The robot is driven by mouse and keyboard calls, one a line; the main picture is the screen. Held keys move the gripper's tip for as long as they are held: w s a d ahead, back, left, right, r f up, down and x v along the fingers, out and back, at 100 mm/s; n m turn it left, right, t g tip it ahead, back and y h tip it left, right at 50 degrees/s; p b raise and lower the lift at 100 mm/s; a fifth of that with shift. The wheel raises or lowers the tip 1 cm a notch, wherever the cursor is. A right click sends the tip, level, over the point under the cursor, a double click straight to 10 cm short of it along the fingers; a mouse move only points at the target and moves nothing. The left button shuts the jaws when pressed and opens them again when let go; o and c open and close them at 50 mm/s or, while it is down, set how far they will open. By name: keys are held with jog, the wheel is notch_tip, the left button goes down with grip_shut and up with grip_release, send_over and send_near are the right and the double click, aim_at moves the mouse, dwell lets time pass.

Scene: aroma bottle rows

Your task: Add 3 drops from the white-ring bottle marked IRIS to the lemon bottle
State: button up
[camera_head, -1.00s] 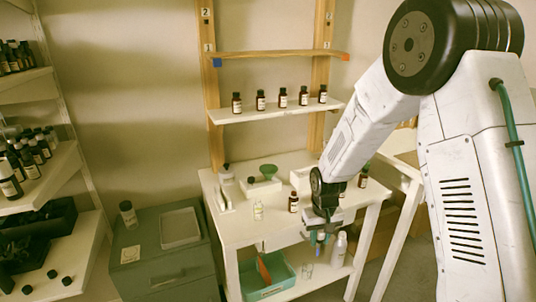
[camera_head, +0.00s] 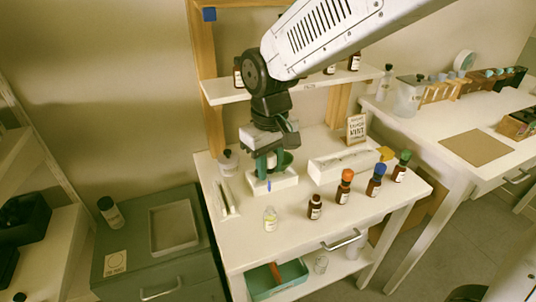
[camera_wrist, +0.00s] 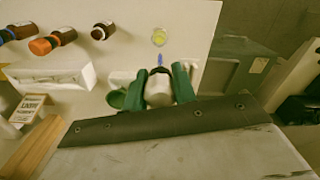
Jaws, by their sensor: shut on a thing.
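My gripper (camera_head: 268,168) has green fingers and is shut on a dropper (camera_wrist: 159,90) with a pale rounded top, dark collar and blue tip (camera_head: 268,187). It holds the dropper tip-down above the white table, in front of a white block. A small clear bottle with yellow contents (camera_head: 270,218), perhaps the lemon bottle, stands below and in front of it; it also shows in the wrist view (camera_wrist: 159,36), beyond the blue tip. A brown bottle with a dark cap (camera_head: 315,206) stands to its right. I cannot read IRIS or make out a white ring on any bottle.
Brown bottles with orange (camera_head: 345,188), blue (camera_head: 376,182) and green (camera_head: 402,168) caps stand to the right. A long white rack (camera_head: 343,167) lies behind them. A white block (camera_head: 285,182) and white tray (camera_head: 229,197) are near my gripper. A shelf (camera_head: 225,92) hangs above.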

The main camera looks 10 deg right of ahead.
jog(key=shift+d+f, duration=0.1)
jog(key=shift+d, duration=0.05)
jog(key=shift+f, duration=1.85)
jog(key=shift+c, duration=0.2)
jog(key=shift+c, duration=1.4)
jog(key=o, duration=0.3)
jog(key=shift+c, duration=1.4)
